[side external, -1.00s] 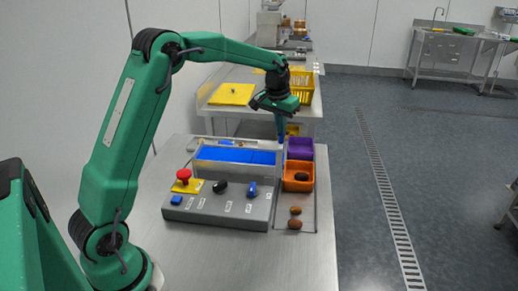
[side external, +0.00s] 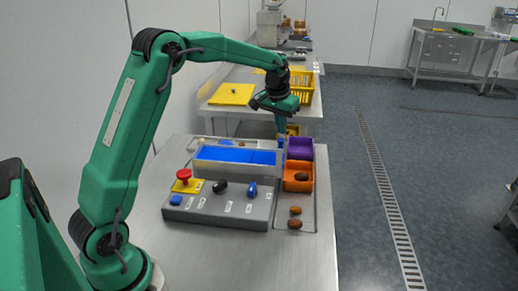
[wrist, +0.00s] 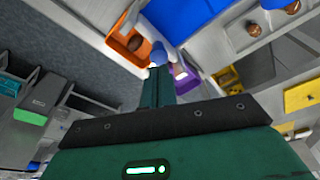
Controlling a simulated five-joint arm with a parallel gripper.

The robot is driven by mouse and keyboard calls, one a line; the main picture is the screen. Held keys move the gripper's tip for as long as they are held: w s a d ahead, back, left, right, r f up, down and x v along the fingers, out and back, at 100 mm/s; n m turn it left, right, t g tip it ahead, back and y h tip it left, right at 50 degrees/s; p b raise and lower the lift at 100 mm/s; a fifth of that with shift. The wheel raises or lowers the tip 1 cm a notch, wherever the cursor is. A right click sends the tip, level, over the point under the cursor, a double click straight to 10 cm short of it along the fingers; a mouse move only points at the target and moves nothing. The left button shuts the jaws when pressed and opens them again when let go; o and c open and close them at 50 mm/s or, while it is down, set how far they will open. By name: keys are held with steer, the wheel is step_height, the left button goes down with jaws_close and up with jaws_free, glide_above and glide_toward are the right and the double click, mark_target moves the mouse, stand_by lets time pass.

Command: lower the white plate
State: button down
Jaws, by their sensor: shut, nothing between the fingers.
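I cannot tell for sure which part is the white plate. A pale frame (side external: 235,172) surrounds the blue surface (side external: 238,155) behind the control box in the side view. In the wrist view, a pale panel with a hole (wrist: 228,38) lies beside the blue surface. A small whitish piece (wrist: 180,72) shows next to my fingertips. My gripper (side external: 281,143) points down at the right end of the pale frame, near the purple bin (side external: 300,149). Its blue-tipped fingers (wrist: 158,53) are shut and empty. Whether they touch anything is unclear.
An orange bin (side external: 297,186) holds a dark date, and two brown dates (side external: 295,223) lie in the tray in front. The control box (side external: 215,210) carries a red button (side external: 184,174) and knobs. The table's front (side external: 235,260) is bare.

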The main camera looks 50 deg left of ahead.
mark_target(280, 140)
steer(key=v, duration=0.2)
steer(key=w+v, duration=0.1)
steer(key=v, duration=0.2)
steer(key=shift+a+r, duration=0.15)
steer(key=shift+r, duration=0.2)
stand_by(0.3)
steer(key=s+d+r+m+t, duration=0.1)
steer(key=s+d+r, duration=0.25)
steer(key=s, duration=0.45)
steer(key=s+d+r+m+t, duration=0.1)
steer(key=s+d+r, duration=0.2)
steer(key=s+d, duration=0.35)
steer(key=s+d+f, duration=0.1)
steer(key=s+f, duration=0.1)
steer(key=s, duration=0.6)
steer(key=s+d+f+m+t, duration=0.1)
steer(key=s+d+f, duration=0.1)
steer(key=s, duration=0.7)
steer(key=shift+s+f+h, duration=0.3)
steer(key=shift+f, duration=0.55)
